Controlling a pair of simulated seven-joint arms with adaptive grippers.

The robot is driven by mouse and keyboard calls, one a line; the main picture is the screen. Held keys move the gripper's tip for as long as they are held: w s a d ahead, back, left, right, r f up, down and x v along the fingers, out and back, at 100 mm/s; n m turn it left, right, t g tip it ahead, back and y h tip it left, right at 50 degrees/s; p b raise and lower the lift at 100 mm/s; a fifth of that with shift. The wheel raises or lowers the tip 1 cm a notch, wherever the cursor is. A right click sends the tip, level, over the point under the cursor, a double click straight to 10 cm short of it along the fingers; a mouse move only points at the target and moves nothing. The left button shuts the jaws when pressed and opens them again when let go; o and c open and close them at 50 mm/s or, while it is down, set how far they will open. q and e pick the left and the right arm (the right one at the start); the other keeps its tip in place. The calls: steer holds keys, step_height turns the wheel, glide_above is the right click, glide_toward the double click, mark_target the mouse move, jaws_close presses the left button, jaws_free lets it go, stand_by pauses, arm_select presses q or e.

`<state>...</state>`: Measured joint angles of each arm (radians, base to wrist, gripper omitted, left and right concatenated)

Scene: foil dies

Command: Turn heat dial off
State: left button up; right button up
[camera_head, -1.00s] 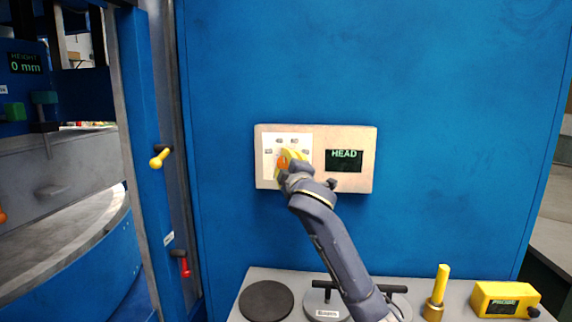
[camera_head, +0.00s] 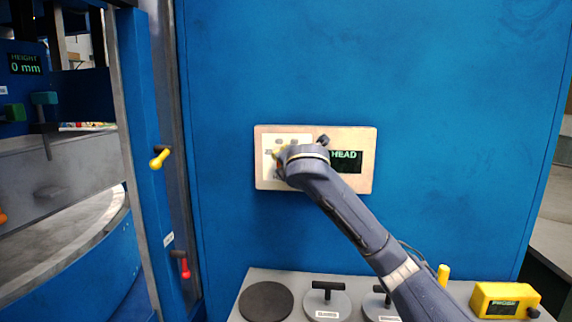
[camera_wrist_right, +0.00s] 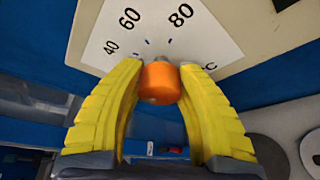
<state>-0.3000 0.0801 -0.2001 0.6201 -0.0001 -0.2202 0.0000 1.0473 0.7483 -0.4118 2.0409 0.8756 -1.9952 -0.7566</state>
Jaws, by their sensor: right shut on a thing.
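The heat dial is an orange knob (camera_wrist_right: 161,84) on a white scale plate (camera_wrist_right: 150,30) marked 40, 60 and 80 in the right wrist view. My right gripper (camera_wrist_right: 160,76) has its yellow fingers shut on the knob from both sides. Which mark the knob points to cannot be told. In the head view, my right wrist covers the knob and much of the scale plate (camera_head: 291,139). Only a bit of yellow finger shows there. My left gripper is in neither view.
The plate sits on a beige panel (camera_head: 365,183) with a display reading HEAD (camera_head: 346,162), on a blue wall (camera_head: 450,110). Below, a grey bench holds a dark disc (camera_head: 266,301), handled discs (camera_head: 327,303) and a yellow box (camera_head: 505,300).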

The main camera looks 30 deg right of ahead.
steer(key=shift+n+g+h, duration=0.3)
steer(key=shift+n+g, duration=0.1)
steer(key=shift+n, duration=0.4)
steer(key=o, duration=1.3)
steer(key=v, duration=1.2)
steer(key=shift+r, duration=0.1)
